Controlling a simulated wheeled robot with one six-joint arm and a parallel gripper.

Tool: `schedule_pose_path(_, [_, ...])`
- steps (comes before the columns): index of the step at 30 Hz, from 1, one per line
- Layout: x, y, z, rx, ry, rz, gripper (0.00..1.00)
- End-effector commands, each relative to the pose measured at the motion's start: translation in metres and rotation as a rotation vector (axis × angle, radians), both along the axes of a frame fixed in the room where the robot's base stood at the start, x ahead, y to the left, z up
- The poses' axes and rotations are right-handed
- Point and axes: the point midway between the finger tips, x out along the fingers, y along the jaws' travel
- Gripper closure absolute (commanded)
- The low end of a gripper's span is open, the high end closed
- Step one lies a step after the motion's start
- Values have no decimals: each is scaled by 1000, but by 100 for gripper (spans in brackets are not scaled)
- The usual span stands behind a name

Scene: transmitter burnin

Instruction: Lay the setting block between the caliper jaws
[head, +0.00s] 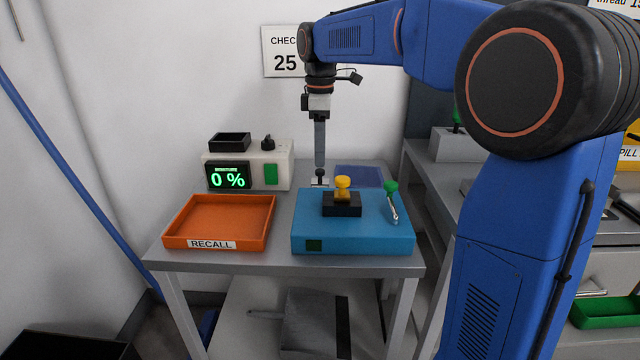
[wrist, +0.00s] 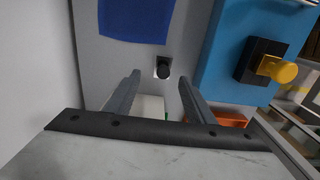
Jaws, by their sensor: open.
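My gripper (head: 320,168) points down over the table behind the blue fixture. In the wrist view its two fingers (wrist: 160,79) are apart with nothing held. A black block (head: 342,205) with a yellow knob (head: 343,183) sits on the blue fixture (head: 372,238). Both also show at the right of the wrist view. I cannot make out caliper jaws or tell which piece is the setting block.
An orange RECALL tray (head: 217,224) stands empty at the left. Behind it is a pale box (head: 283,152) with a 0 % display (head: 228,176). A green-knobbed lever (head: 391,190) rises from the fixture's right side. A flat dark blue mat (head: 358,176) lies behind the fixture.

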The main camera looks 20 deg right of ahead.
Motion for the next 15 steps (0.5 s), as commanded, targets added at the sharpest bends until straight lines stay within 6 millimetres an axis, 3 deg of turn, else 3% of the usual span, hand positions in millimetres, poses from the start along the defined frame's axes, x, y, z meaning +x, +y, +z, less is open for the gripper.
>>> schedule_pose_path(3, [0, 0, -14, 0, 1, 0, 51])
schedule_pose_path(11, [-2, 0, -30, 0, 1, 0, 51])
schedule_pose_path(15, [-6, 1, -49, -1, 1, 0, 51])
